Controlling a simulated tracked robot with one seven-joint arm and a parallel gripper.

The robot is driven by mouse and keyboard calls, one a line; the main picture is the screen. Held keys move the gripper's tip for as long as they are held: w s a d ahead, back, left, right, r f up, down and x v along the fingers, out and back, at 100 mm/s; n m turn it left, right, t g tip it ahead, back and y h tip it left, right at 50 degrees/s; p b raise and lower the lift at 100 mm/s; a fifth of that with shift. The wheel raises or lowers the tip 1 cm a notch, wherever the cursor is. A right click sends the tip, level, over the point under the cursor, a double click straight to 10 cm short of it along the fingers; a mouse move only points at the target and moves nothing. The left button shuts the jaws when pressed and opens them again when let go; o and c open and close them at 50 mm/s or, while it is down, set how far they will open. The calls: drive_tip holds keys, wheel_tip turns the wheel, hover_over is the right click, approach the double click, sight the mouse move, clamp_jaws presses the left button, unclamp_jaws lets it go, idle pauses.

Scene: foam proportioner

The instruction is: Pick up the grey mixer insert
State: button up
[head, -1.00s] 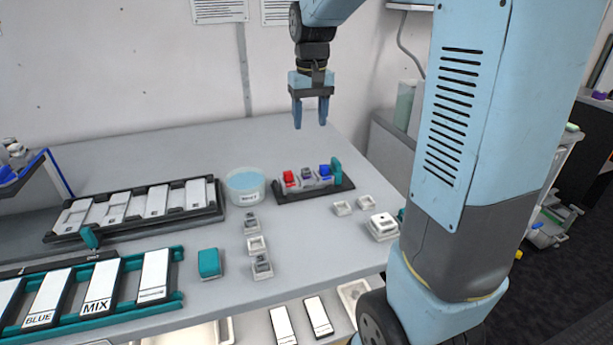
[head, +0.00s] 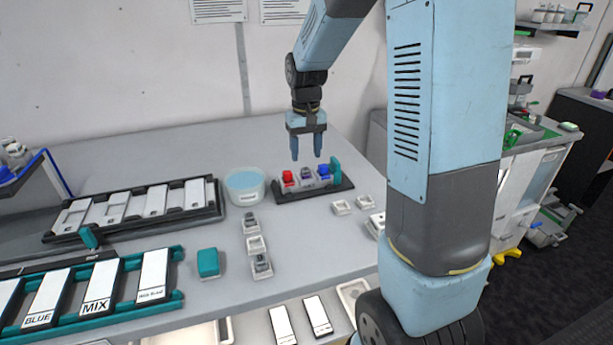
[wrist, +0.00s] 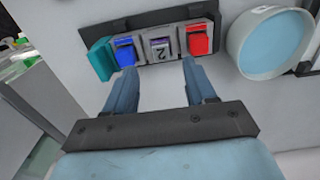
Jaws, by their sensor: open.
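A grey insert with a dark purple patch (head: 306,174) sits between a red block (head: 288,178) and a blue block (head: 324,172) in a dark tray (head: 290,197). In the wrist view this grey piece (wrist: 160,49) bears a "2". My gripper (head: 307,157) is open and empty, pointing down above the tray. In the wrist view its fingers (wrist: 158,72) point towards the grey piece, apart from it.
A teal block (head: 336,168) stands at the tray's right end. A tub of blue liquid (head: 245,186) is left of the tray. Small white holders (head: 341,207) lie to the right. Racks with white plates (head: 155,200) fill the left side.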

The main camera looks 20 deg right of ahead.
sight(305, 168)
drive_tip(key=shift+a+f, duration=0.15)
drive_tip(key=shift+f, duration=2.4)
drive_tip(key=shift+c, duration=0.4)
clamp_jaws()
